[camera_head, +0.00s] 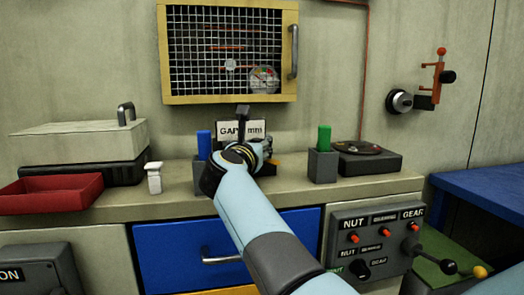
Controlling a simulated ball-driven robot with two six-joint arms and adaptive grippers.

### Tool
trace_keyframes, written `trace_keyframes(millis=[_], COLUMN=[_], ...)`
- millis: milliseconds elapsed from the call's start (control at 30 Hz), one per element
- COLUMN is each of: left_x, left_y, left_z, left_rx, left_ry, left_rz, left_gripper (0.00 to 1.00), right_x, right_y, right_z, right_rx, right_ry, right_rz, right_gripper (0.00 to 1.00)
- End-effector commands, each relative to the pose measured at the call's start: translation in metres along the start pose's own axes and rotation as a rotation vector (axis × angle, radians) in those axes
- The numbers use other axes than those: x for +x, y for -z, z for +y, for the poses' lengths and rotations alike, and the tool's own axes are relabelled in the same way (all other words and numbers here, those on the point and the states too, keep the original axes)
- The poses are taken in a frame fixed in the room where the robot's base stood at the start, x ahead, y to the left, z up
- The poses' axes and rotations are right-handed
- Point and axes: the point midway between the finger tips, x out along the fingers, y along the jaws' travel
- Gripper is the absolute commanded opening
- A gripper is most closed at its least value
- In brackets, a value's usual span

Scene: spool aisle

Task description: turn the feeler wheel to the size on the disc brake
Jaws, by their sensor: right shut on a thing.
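My right gripper (265,149) is at the back of the counter, in front of a white "GAP mm" sign (257,130). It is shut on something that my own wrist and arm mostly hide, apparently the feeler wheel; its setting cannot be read. A dark round disc on a low black box (370,155), to the right on the counter, may be the disc brake. No size on it is legible. My left gripper is not in view.
A blue block (204,144) and a green block in a grey holder (323,165) flank my gripper. A red tray (50,193) and a lidded box (78,144) stand left. A mesh-front cabinet (163,60) hangs above. A control panel (378,240) is at lower right.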

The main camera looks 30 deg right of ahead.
Motion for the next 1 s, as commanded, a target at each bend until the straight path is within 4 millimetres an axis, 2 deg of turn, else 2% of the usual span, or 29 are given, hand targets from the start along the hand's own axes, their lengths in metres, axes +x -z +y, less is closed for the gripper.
trace_keyframes(millis=[33,600,633,833,1000], left_x=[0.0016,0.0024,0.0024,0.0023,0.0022], left_y=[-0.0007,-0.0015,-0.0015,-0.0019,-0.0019], left_z=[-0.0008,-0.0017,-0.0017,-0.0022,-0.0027], left_rx=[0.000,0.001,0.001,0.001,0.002], left_ry=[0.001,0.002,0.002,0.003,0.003], left_rz=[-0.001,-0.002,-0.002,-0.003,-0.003], left_gripper=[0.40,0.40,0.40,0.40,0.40], right_x=[-0.0021,-0.0026,-0.0026,-0.0020,-0.0015], right_y=[0.0076,0.0076,0.0076,0.0059,0.0036], right_z=[0.0013,0.0024,0.0024,0.0021,0.0024], right_rx=[-0.002,-0.001,-0.001,-0.001,0.000], right_ry=[0.002,0.006,0.006,0.007,0.005], right_rz=[0.013,0.015,0.015,0.011,0.007], right_gripper=[0.00,0.00,0.29,0.55,0.55])
